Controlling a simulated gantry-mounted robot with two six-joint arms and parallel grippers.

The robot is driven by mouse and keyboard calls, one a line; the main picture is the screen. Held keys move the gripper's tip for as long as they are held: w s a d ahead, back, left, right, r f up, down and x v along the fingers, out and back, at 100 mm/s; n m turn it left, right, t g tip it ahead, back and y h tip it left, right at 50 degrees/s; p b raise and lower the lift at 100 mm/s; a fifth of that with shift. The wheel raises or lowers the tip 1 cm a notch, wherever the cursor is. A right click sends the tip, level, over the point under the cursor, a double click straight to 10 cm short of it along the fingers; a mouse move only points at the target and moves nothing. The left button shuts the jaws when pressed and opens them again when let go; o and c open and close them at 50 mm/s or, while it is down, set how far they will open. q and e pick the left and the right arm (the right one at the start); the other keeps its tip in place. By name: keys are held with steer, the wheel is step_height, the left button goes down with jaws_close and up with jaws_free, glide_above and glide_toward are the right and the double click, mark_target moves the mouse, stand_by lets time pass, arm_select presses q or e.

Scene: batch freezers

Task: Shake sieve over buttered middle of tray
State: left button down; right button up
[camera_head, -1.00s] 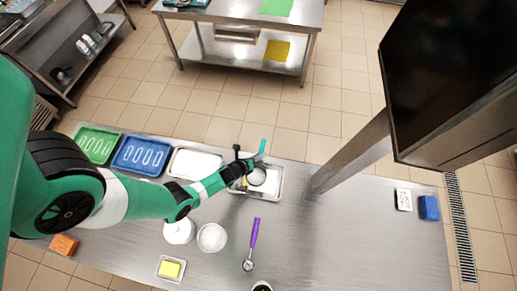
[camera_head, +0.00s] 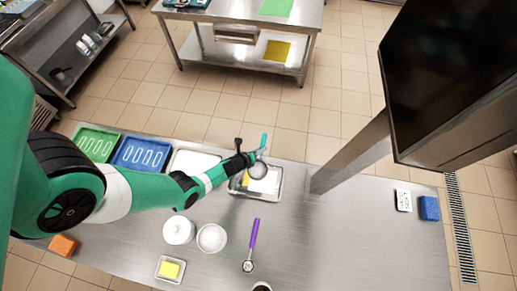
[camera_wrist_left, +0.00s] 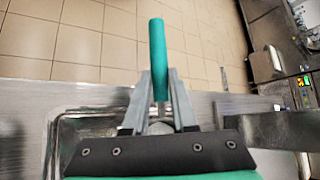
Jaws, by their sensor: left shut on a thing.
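My left gripper (camera_head: 256,157) is shut on the teal handle (camera_head: 263,142) of the sieve, at the back of the worktop. The sieve's round bowl (camera_head: 258,171) hangs over the rear middle part of the metal tray (camera_head: 281,186). A pale sheet and a yellowish strip show inside the tray, but butter on its middle cannot be made out. In the left wrist view the handle (camera_wrist_left: 157,60) stands between the two fingers (camera_wrist_left: 159,88), and the tray's rim (camera_wrist_left: 52,150) shows below left. The sieve's contents are hidden. My right gripper is not in view.
A white tray (camera_head: 185,163), a blue tray (camera_head: 140,155) and a green tray (camera_head: 97,143) line the back left. In front are a white lidded pot (camera_head: 178,231), a white bowl (camera_head: 211,238) and a purple-handled spoon (camera_head: 254,233). A post stands right of the tray.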

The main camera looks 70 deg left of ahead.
arm_select(q)
steer(key=shift+s+d, duration=0.5)
steer(key=shift+d, duration=0.35)
steer(key=shift+s+d, duration=0.5)
steer(key=shift+d, duration=0.35)
steer(key=w+a, duration=0.2)
steer(key=a, duration=0.1)
steer(key=shift+a, duration=0.2)
steer(key=shift+d, duration=0.1)
steer(key=shift+s, duration=0.1)
